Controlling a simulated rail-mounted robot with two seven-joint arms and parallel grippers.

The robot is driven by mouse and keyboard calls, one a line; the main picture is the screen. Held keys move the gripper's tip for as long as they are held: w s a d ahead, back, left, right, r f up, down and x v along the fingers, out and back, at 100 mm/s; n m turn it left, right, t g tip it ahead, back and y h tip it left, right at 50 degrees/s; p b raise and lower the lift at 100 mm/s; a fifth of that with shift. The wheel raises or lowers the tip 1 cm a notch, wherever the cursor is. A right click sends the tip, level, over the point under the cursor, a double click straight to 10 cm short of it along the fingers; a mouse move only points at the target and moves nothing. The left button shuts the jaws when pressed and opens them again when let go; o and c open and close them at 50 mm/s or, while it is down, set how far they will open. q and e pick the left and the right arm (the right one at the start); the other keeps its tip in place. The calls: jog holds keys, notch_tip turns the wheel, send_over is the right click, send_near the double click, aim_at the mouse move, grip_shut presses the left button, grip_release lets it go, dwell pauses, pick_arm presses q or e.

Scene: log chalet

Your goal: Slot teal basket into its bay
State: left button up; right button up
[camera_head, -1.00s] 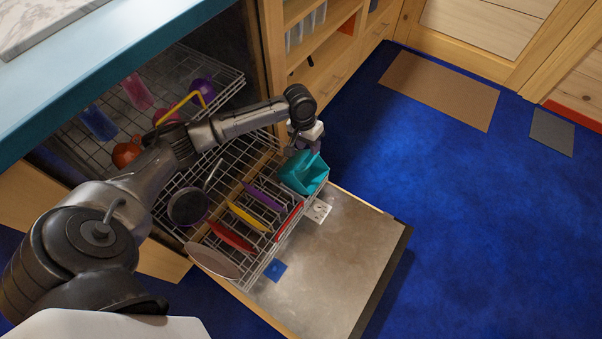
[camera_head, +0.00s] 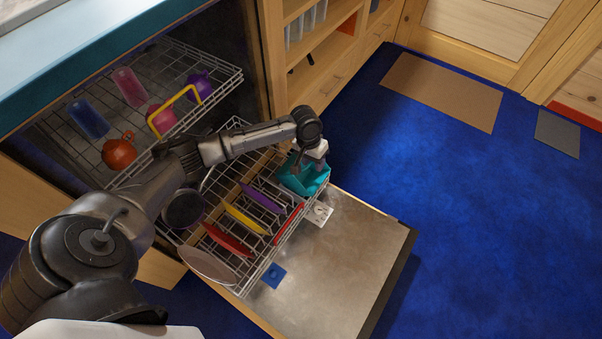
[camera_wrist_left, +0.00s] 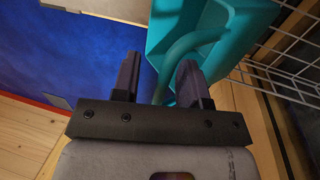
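The teal basket (camera_head: 318,183) is at the right back corner of the pulled-out lower dishwasher rack (camera_head: 262,262). It also shows in the left wrist view (camera_wrist_left: 240,30), with its curved handle (camera_wrist_left: 196,38) nearest me. My left gripper (camera_head: 300,165) is over the basket, pointing down at it. In the left wrist view its two fingers (camera_wrist_left: 160,75) are apart, with part of the handle in the gap, closer to the right finger. Whether a finger touches the handle is unclear. The basket's underside and its exact seat in the rack are hidden. My right gripper is out of view.
Purple, yellow and red plates (camera_head: 244,217) stand in the lower rack, with a grey plate (camera_head: 208,265) at its front. The upper rack (camera_head: 205,112) holds cups and an orange pot (camera_head: 119,153).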

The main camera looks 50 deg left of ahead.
pick_arm(q)
jog(key=shift+c, duration=0.3)
grip_shut()
jog(key=shift+r, duration=0.1)
